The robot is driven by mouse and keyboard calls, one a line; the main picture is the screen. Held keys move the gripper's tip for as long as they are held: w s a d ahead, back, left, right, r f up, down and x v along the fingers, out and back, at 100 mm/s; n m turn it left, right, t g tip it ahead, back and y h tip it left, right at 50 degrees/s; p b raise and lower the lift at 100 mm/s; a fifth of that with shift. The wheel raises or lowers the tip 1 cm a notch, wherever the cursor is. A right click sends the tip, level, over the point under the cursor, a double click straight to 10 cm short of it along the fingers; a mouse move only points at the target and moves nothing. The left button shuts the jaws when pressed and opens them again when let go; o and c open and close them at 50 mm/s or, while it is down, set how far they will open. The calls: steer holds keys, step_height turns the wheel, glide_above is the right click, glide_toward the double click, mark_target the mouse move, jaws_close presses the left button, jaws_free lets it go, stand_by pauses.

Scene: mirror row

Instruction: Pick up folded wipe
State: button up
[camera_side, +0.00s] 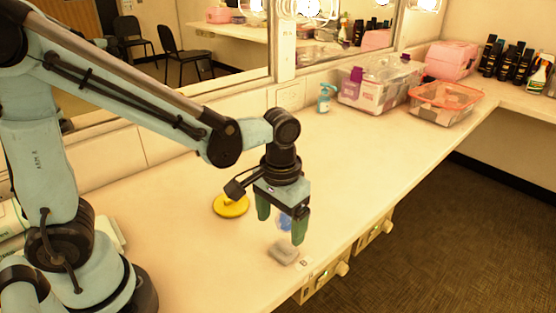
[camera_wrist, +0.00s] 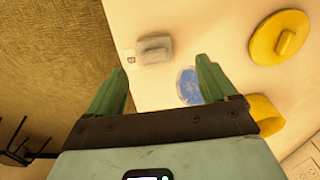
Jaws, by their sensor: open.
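The folded wipe, a small grey block-like pad (camera_side: 283,252), lies on the counter near its front edge. It also shows in the wrist view (camera_wrist: 155,49), beyond the fingertips and a little left of the middle between them. My gripper (camera_side: 281,228) has two green fingers pointing down, spread apart with nothing held. It is above the counter, close to the wipe and apart from it. In the wrist view the gripper (camera_wrist: 162,68) is open, and the wipe is in full sight.
A round blue item (camera_wrist: 189,87) lies near the right finger in the wrist view. A yellow round item with a knob (camera_side: 231,206) lies left of my gripper. Clear boxes (camera_side: 376,86) and a blue bottle (camera_side: 324,98) stand toward the mirror. The counter's front edge is close to the wipe.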

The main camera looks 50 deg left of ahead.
mark_target(284, 244)
steer(key=shift+w+d+f, duration=0.1)
steer(key=shift+d+f, duration=0.1)
steer(key=shift+f, duration=1.05)
steer(key=shift+w+d+f, duration=0.1)
steer(key=shift+d+f, duration=0.1)
steer(key=shift+f, duration=1.7)
steer(key=c, duration=1.1)
steer(key=shift+r, duration=0.1)
steer(key=shift+r, duration=0.45)
steer(key=r, duration=0.3)
steer(key=shift+s+d+r, duration=0.3)
steer(key=shift+s, duration=0.1)
steer(key=s+d+r, duration=0.4)
steer(key=s+d, duration=0.1)
steer(key=s+d+r, duration=0.2)
steer(key=s, duration=0.1)
steer(key=shift+d+r, duration=0.15)
